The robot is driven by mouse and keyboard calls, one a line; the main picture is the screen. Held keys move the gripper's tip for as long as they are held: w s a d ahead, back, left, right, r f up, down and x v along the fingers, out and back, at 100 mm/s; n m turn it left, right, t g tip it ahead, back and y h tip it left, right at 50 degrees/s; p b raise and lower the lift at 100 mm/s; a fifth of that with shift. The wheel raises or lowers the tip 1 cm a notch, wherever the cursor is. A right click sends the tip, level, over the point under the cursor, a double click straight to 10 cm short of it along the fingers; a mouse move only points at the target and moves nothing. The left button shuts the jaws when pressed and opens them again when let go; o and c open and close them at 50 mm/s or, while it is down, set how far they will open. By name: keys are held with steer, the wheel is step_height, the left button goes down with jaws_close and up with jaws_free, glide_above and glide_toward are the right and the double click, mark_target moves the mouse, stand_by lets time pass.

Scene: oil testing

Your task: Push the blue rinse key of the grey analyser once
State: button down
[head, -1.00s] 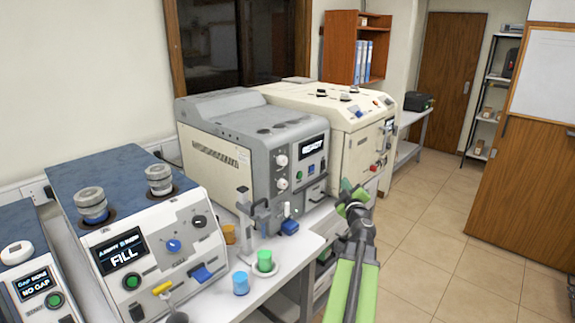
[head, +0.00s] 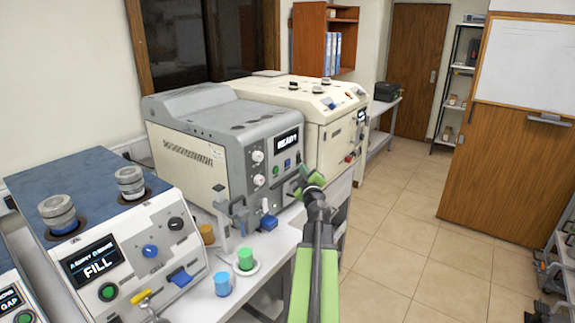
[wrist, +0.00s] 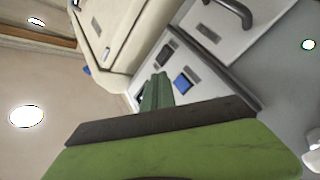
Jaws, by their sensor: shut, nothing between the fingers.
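The grey analyser (head: 205,118) stands on the white bench in the middle of the head view, and its small display (head: 287,140) reads READY. In the wrist view the blue key (wrist: 182,82) is a small square on the analyser's light grey front panel. My gripper (head: 312,180) is shut and empty, in front of the analyser's right front side. In the wrist view its green fingers (wrist: 157,92) point at the panel, just left of the blue key. I cannot tell how far they are from the panel.
A cream machine (head: 310,108) stands right behind the analyser. A blue-topped FILL machine (head: 85,185) is at the left. A green cup (head: 245,259) and a blue cup (head: 222,284) stand on the bench's front part.

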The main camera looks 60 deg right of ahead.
steer(key=shift+w, duration=1.55)
steer(key=shift+w, duration=0.1)
stand_by(0.8)
steer(key=shift+w, duration=0.3)
steer(key=shift+w, duration=0.45)
stand_by(0.5)
steer(key=shift+s, duration=0.85)
steer(key=s, duration=0.5)
